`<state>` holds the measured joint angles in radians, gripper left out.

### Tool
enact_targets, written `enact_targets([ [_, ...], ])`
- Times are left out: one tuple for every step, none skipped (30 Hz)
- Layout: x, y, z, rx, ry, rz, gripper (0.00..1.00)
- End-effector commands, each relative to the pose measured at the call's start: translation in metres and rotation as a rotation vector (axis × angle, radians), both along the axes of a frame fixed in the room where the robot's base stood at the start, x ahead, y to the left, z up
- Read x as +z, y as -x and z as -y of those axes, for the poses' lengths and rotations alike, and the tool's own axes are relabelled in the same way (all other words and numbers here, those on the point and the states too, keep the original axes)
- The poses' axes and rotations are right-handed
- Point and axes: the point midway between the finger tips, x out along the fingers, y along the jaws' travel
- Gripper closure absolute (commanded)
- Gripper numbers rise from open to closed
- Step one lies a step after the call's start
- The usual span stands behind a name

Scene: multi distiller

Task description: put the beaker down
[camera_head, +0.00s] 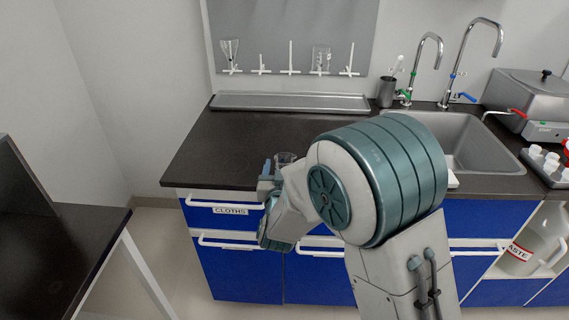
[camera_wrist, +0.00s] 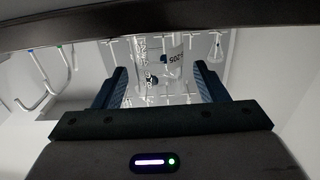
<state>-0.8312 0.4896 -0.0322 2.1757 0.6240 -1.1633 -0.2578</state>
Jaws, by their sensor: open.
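A clear glass beaker (camera_head: 285,158) stands near the front edge of the dark counter (camera_head: 225,140), partly hidden by my arm. In the wrist view, which is upside down, the beaker (camera_wrist: 155,55) shows dark printed markings and lies between my two blue fingers. My gripper (camera_head: 268,177) is open at the counter's front edge, with its fingers on either side of the beaker; the wrist view also shows the gripper (camera_wrist: 160,80) spread. I see gaps beside the glass, and the beaker's base meets the dark counter band at the top of that view.
A long metal tray (camera_head: 290,102) lies at the back under a drying rack (camera_head: 290,25) with glassware. A sink (camera_head: 470,140) with taps and a dark cup (camera_head: 386,92) are to the right. The counter's left part is clear. Blue drawers (camera_head: 240,270) are below.

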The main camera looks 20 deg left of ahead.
Motion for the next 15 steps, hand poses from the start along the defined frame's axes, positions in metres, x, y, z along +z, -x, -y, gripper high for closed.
enact_targets([
  [0.000,0.012,0.002,0.003,0.001,0.001,0.34],
  [0.000,0.018,0.004,0.002,0.000,0.000,0.34],
  [0.000,0.027,0.006,0.002,0.000,0.001,0.34],
  [0.000,0.034,0.008,0.003,0.001,0.000,0.34],
  [0.000,0.041,0.009,0.003,0.001,0.000,0.34],
  [0.000,0.049,0.011,0.002,0.000,0.001,0.34],
  [0.000,0.055,0.013,0.003,0.000,0.000,0.34],
  [0.000,0.061,0.014,0.002,0.001,0.001,0.34],
  [0.000,0.068,0.016,0.002,0.001,0.001,0.34],
  [0.000,0.073,0.017,0.003,0.000,0.002,0.34],
  [0.000,0.077,0.018,0.003,0.000,0.001,0.34],
  [0.000,0.082,0.019,0.001,0.001,0.001,0.34],
  [0.000,0.085,0.020,0.000,0.000,0.002,0.34],
  [0.000,0.087,0.021,0.000,0.000,0.002,0.34],
  [0.000,0.090,0.022,0.001,0.001,0.002,0.34],
])
